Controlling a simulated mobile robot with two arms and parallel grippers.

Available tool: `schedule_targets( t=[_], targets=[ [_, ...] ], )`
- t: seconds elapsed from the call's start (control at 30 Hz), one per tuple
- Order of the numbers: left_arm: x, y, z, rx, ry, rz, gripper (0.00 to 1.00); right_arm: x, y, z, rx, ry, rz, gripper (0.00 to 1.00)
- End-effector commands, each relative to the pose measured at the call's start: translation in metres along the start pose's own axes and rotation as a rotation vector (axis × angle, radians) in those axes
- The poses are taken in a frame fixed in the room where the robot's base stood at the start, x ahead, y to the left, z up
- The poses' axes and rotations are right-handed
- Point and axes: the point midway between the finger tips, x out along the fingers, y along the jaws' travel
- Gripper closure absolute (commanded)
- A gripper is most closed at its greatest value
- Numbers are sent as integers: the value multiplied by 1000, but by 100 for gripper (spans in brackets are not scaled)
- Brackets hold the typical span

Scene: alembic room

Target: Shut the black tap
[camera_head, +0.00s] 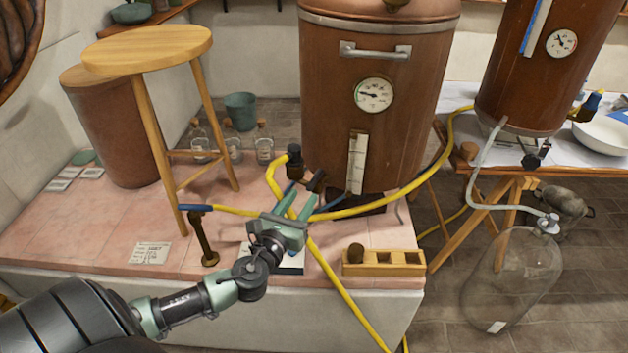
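My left gripper (298,202) reaches in from the lower left over the pink tiled ledge, in front of the large copper vessel (335,80). Its two green fingers are apart and point towards the vessel's foot. A dark tap handle (317,181) shows just beyond the fingertips, tilted. I cannot tell whether the fingers touch it. A black fitting (294,160) stands upright just left of it, at the end of a yellow hose. Another black tap (532,160) sits under the right copper vessel (545,60). The gripper hides part of the area below the handle. My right gripper is out of view.
Yellow hoses (385,203) cross the ledge around the gripper. A wooden stool (150,50) and a brass post (203,238) stand to the left. A wooden block rack (383,263) lies at the front right.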

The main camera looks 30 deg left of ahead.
Motion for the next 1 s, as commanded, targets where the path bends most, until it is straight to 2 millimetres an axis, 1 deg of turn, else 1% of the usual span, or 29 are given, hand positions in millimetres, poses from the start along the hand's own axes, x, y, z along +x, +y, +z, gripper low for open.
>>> schedule_targets(
  t=[0.03, 0.1, 0.17, 0.4, 0.5, 0.6, 0.7, 0.9, 0.93, 0.97, 1.0],
  targets=[
    [4, -1, 2, 39, -7, -12, 62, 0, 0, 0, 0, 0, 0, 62],
    [10, -2, 3, 56, -11, -18, 62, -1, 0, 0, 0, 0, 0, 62],
    [18, -2, 4, 54, -11, -17, 62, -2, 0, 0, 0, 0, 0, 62],
    [57, -2, 4, 49, -11, -14, 62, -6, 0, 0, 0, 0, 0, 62],
    [69, -2, 3, 48, -10, -15, 62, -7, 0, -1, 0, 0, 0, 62],
    [76, -2, 3, 47, -9, -14, 62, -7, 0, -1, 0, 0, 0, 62],
    [80, -3, 2, 46, -8, -15, 62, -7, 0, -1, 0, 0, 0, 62],
    [80, -3, 2, 46, -7, -15, 62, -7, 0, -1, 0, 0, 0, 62],
    [80, -3, 2, 46, -7, -15, 65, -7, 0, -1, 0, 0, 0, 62],
    [80, -3, 2, 45, -7, -15, 73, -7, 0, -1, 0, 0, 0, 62],
    [80, -3, 2, 45, -7, -15, 84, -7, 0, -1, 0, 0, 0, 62]
  ],
)
